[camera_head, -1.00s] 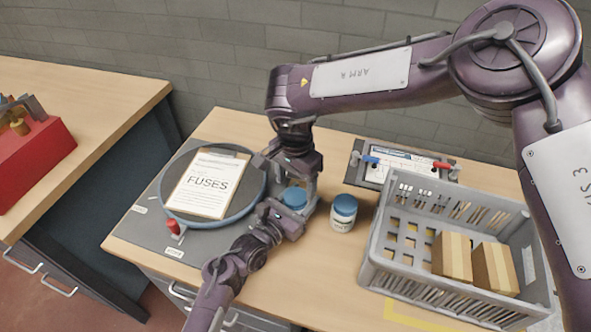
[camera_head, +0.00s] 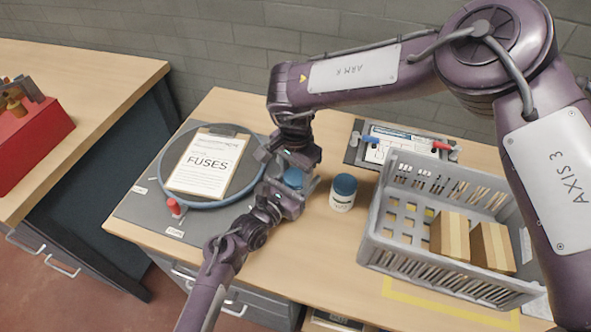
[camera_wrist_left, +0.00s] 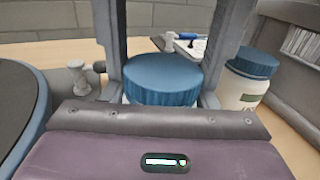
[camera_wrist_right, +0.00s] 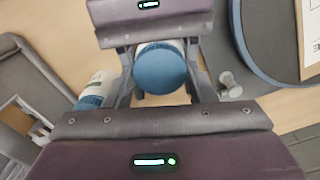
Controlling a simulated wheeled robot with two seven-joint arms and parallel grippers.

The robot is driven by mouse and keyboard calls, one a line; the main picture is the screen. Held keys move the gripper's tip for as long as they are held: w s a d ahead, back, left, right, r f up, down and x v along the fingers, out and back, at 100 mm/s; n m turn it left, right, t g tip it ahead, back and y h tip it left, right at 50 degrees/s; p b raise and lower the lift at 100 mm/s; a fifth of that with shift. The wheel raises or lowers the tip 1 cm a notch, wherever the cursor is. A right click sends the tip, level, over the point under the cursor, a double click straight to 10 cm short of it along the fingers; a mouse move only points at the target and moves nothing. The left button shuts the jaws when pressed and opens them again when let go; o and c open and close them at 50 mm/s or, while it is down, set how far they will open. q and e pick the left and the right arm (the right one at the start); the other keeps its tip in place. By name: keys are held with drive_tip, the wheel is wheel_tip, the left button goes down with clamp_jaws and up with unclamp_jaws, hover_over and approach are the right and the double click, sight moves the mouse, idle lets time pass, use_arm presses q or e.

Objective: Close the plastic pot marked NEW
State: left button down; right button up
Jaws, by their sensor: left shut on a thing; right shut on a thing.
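A pot with a blue ribbed lid (camera_head: 293,178) stands at the turntable's right edge, mostly hidden between my grippers. Its label is hidden, so I cannot read NEW on it. The lid sits on top in the left wrist view (camera_wrist_left: 162,78), seemingly level; how tight it is I cannot tell. My left gripper (camera_head: 286,194) is shut on the pot from the front, fingers on both sides below the lid. My right gripper (camera_head: 296,164) is shut around the lid, its fingers on both sides in the right wrist view (camera_wrist_right: 162,75).
A second white pot with a blue lid (camera_head: 343,192) stands close on the right, its label partly readable as "U". A grey crate (camera_head: 375,250) with cardboard boxes is farther right. A turntable (camera_head: 165,180) with a FUSES clipboard (camera_head: 208,163) is left. A test board (camera_head: 400,142) lies behind.

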drive_tip(key=m, duration=0.6)
drive_tip(key=o, duration=1.1)
drive_tip(key=shift+r, duration=2.3)
drive_tip(key=shift+c, duration=0.5)
